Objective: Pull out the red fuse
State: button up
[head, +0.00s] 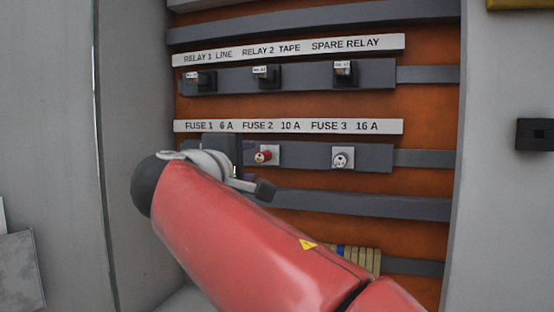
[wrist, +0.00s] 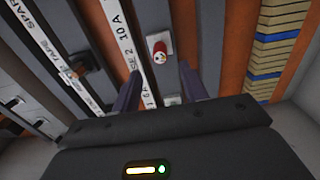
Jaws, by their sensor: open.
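The red fuse (head: 266,156) sits in its pale square holder under the "FUSE 2 10 A" label. It also shows in the wrist view (wrist: 159,49), just beyond my fingertips. My gripper (wrist: 160,72) is open, with a dark finger on either side of a gap. Nothing is seen held, and the red fuse looks clear of both fingers. In the head view my gripper is to the left of the red fuse, largely hidden by my wrist. The fuse 1 position is covered there; part of a pale holder (wrist: 172,100) shows between my fingers in the wrist view.
A white fuse (head: 343,157) sits to the right under "FUSE 3 16 A". Several relays (head: 266,76) stand on the rail above. A label strip (head: 288,126) runs above the fuses. Tan terminal blocks (head: 358,259) are below. Grey cabinet walls (head: 140,120) flank the panel.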

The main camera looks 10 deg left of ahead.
aim_at(259, 158)
jog(key=shift+w+d+p, duration=0.2)
jog(key=shift+w+p, duration=0.7)
jog(key=shift+w, duration=1.35)
jog(key=shift+w+d+p, duration=0.2)
jog(key=shift+w+p, duration=0.65)
jog(key=shift+w, duration=1.4)
grip_shut()
jog(key=shift+s+b, duration=0.15)
jog(key=shift+b, duration=0.15)
jog(key=shift+s+a+b, duration=0.15)
jog(key=shift+s+b, duration=0.55)
jog(key=shift+s, duration=0.75)
jog(key=shift+s+a+b, duration=0.1)
jog(key=shift+s+b, duration=0.55)
jog(key=shift+s, duration=0.75)
